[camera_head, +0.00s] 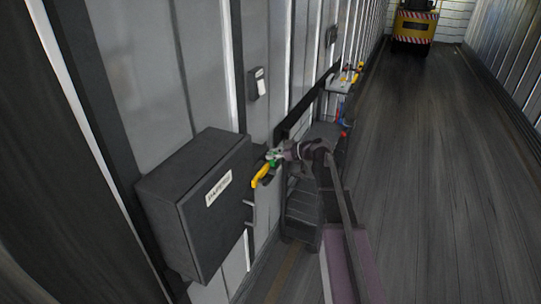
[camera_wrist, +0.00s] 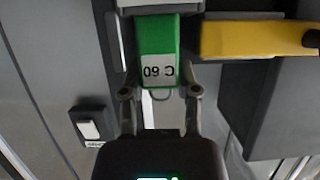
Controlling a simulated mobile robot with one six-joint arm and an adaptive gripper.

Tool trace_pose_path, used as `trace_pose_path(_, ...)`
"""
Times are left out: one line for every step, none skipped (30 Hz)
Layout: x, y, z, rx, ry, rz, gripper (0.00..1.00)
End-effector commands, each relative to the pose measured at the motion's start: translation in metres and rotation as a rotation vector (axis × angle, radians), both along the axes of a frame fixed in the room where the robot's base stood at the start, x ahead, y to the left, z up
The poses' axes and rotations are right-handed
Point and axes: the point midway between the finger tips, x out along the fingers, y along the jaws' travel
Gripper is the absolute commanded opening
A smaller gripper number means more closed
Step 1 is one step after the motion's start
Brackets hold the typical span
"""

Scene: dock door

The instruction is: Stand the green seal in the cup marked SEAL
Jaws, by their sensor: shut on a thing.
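The green seal (camera_wrist: 158,38) carries a white label that reads "C 60", upside down in the wrist view. My gripper (camera_wrist: 160,92) is shut on the near end of the seal, one finger on each side. The seal's far end meets a grey part at the top edge; I cannot tell whether it is still joined to it. In the head view my gripper (camera_head: 279,154) is beside the dark wall box, with a bit of the green seal (camera_head: 272,163) showing. I cannot make out a cup marked SEAL.
A yellow handle (camera_wrist: 255,38) lies close to the right of the seal. The dark box (camera_head: 190,210) with a white label juts from the wall. A small switch box (camera_head: 258,83) is above. A shelf (camera_head: 341,82) with coloured items is farther along. The floor (camera_head: 420,180) at right is clear.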

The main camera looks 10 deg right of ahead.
Motion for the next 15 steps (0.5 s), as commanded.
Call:
trace_pose_path(0.000, 0.000, -0.003, 0.000, 0.000, 0.000, 0.08)
trace_pose_path(0.000, 0.000, -0.003, 0.000, 0.000, 0.000, 0.08)
trace_pose_path(0.000, 0.000, -0.004, 0.000, 0.000, 0.000, 0.08)
trace_pose_path(0.000, 0.000, -0.005, 0.000, 0.000, 0.000, 0.08)
trace_pose_path(0.000, 0.000, -0.006, -0.001, 0.001, 0.000, 0.08)
trace_pose_path(0.000, 0.000, -0.007, -0.001, 0.001, 0.000, 0.08)
trace_pose_path(0.000, 0.000, -0.007, -0.001, 0.001, 0.001, 0.08)
trace_pose_path(0.000, 0.000, -0.008, -0.002, 0.002, 0.001, 0.09)
trace_pose_path(0.000, 0.000, -0.009, -0.004, 0.002, 0.001, 0.09)
trace_pose_path(-0.001, 0.000, -0.010, -0.004, 0.002, 0.001, 0.09)
trace_pose_path(-0.001, 0.000, -0.011, -0.005, 0.003, 0.002, 0.09)
trace_pose_path(-0.001, 0.000, -0.012, -0.005, 0.003, 0.002, 0.09)
trace_pose_path(-0.001, 0.000, -0.013, -0.005, 0.005, 0.003, 0.09)
trace_pose_path(-0.001, 0.000, -0.013, -0.005, 0.005, 0.003, 0.09)
trace_pose_path(-0.001, 0.000, -0.014, -0.004, 0.006, 0.003, 0.09)
